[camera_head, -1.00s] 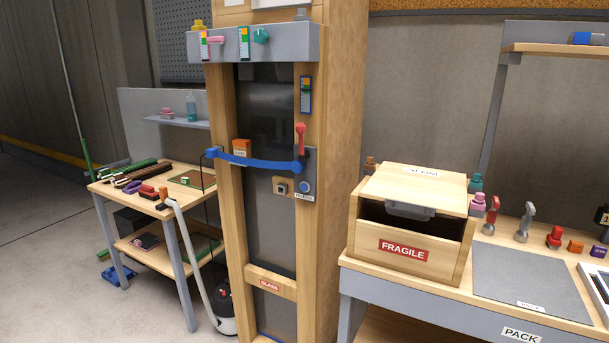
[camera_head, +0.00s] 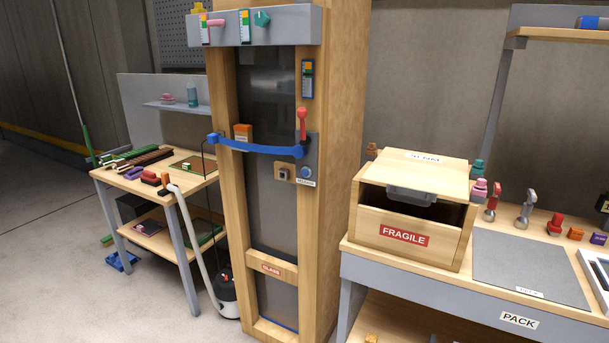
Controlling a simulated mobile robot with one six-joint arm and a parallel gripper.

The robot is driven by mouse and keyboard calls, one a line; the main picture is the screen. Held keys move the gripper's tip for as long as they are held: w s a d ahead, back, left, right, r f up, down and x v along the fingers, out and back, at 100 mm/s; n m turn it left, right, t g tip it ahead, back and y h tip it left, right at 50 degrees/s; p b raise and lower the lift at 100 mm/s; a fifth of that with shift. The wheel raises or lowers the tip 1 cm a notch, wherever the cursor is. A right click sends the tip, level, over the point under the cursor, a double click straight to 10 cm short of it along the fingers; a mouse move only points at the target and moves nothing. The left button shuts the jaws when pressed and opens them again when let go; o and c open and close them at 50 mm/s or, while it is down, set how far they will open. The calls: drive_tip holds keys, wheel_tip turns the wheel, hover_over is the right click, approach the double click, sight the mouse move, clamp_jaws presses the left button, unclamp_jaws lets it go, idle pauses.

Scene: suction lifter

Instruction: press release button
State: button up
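A round blue button (camera_head: 305,172) sits on a grey plate (camera_head: 312,152) on the right post of the wooden frame. A small white label (camera_head: 306,183) under it seems to read "RELEASE". A red lever (camera_head: 302,124) stands upright on the same plate above the button. A blue bar or strap (camera_head: 255,147) crosses the front of the frame just above the button. A glass panel marked "GLASS" (camera_head: 271,269) on the lower rail stands in the frame (camera_head: 229,190). My gripper is not in view.
At right, a bench marked "PACK" (camera_head: 519,320) carries a wooden box labelled "FRAGILE" (camera_head: 404,236) with its lid partly raised. At left, a small table (camera_head: 205,181) holds tools; a vacuum canister (camera_head: 227,292) with a hose stands on the floor.

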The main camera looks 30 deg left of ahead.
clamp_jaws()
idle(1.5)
